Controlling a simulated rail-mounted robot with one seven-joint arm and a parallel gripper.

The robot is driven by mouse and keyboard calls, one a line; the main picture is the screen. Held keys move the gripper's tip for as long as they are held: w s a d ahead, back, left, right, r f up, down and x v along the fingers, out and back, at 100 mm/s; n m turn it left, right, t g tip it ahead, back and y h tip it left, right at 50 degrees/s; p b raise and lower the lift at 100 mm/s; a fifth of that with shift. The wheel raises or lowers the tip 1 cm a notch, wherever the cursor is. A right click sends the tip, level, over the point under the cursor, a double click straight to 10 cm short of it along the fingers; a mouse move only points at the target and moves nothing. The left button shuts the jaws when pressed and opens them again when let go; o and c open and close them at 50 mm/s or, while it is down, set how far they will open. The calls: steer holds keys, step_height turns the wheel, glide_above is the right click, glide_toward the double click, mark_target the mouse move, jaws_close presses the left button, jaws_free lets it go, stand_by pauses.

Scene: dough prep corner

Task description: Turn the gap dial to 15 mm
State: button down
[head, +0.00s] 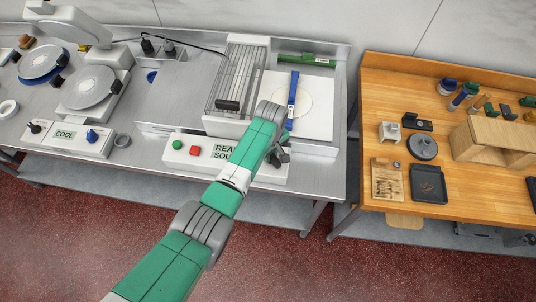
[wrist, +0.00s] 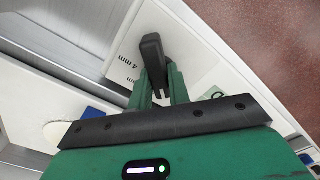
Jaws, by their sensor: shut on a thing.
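The gap dial shows in the wrist view as a black bar-shaped knob (wrist: 152,48) on a white panel. My gripper (wrist: 159,88) is shut on it, with one green finger on each side. Print reading "4 mm" shows beside the knob, and another "mm" mark is partly cut off by my finger. I cannot tell which mark the dial points to. In the head view my gripper (head: 279,156) is at the right of the white control panel (head: 225,174), and my arm hides most of the dial.
The panel has a green button (head: 177,144), a red button (head: 195,150) and a partly hidden display. Behind it are a slotted unit (head: 238,75) and a white board (head: 312,105) with a blue bar (head: 293,88). A wooden table (head: 460,190) with small items stands right.

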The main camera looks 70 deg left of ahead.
steer(key=shift+n, duration=0.8)
steer(key=shift+d+n, duration=0.1)
steer(key=shift+n, duration=1.4)
steer(key=c, duration=1.2)
jaws_free()
steer(key=shift+c, duration=0.2)
step_height(320, 180, up, 6)
steer(key=p, duration=0.6)
steer(key=shift+r, duration=0.1)
